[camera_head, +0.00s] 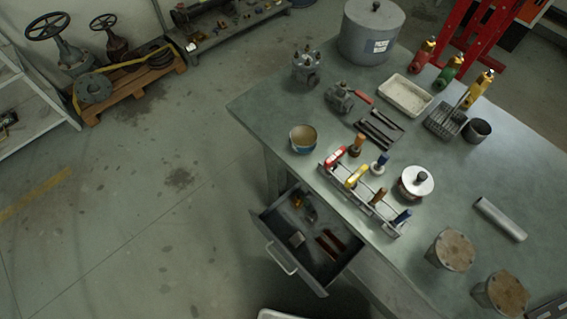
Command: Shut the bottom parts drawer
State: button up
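One parts drawer (268,223) stands pulled open under the left edge of the workbench. Its front panel faces the lower left and carries a pale bar handle (281,259). Inside lie small brass-coloured parts, a light block and dark reddish bars. I cannot tell from this view whether it is the bottom drawer, since the rest of the drawer unit is hidden below the bench top. My gripper is not clearly visible; a pale rounded edge at the bottom of the picture cannot be identified.
The workbench (255,110) holds a tool rack (395,232), a bowl (303,138), valves, a large grey pot (370,35) and several cylinders. The floor (150,220) left of the drawer is clear. A pallet (130,90) with valve parts stands at the upper left.

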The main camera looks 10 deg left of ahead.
aim_at(279, 222)
jog(key=k+j+u, duration=0.1)
jog(key=k, duration=0.3)
jog(key=k+j+u, duration=0.15)
jog(key=k, duration=0.25)
jog(key=k+j+u, duration=0.1)
jog(key=k, duration=0.3)
jog(key=i+l+u, duration=0.15)
jog(key=l+u, duration=0.25)
jog(key=i+l+u, duration=0.15)
jog(key=u, duration=0.3)
jog(key=l, duration=0.1)
